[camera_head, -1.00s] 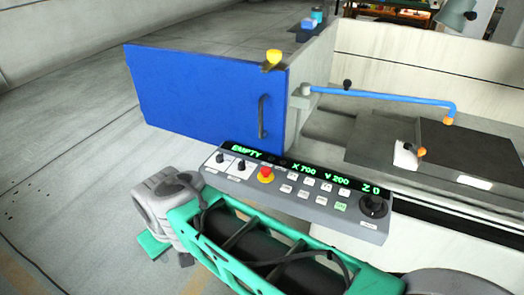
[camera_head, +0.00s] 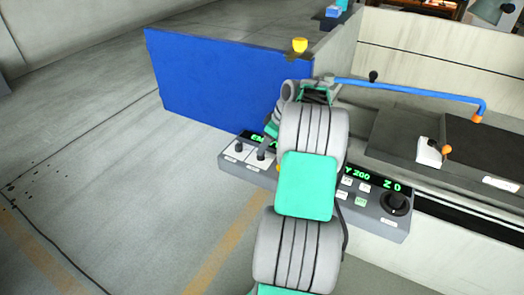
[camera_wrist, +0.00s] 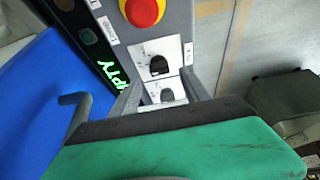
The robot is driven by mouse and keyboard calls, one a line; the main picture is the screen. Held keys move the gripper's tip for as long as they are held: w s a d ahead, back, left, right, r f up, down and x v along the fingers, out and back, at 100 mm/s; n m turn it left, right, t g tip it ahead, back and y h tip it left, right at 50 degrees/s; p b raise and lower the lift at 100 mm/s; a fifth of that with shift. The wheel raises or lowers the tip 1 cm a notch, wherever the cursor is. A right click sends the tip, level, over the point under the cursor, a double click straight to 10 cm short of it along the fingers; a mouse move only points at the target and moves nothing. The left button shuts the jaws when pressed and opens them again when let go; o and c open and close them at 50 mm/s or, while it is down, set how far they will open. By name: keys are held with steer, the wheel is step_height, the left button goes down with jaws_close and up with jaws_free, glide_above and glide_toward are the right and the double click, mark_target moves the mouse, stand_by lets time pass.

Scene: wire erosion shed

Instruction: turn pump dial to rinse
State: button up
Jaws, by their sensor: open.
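The grey control panel (camera_head: 228,160) has two small black dials on white plates at its left end, a left dial (camera_head: 239,147) and a right dial (camera_head: 261,155). Their labels are too small to read, so I cannot tell which is the pump dial. In the wrist view the right dial (camera_wrist: 159,66) is nearer the red button, and the left dial (camera_wrist: 167,95) is beyond it. My gripper (camera_wrist: 160,84) is open, its grey fingers on either side of the dial area. I cannot tell whether they touch a dial. In the head view my arm hides the panel's middle.
A red emergency button (camera_wrist: 143,11) on a yellow base sits beside the dials. A blue door (camera_head: 215,80) stands behind the panel. A large black knob (camera_head: 396,202) is at the panel's right end. A blue pipe (camera_head: 420,90) crosses the machine. Floor at the left is clear.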

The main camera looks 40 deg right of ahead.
steer(key=x, duration=0.4)
steer(key=shift+w+f, duration=0.1)
steer(key=shift+f, duration=0.15)
steer(key=shift+c, duration=0.5)
jaws_close()
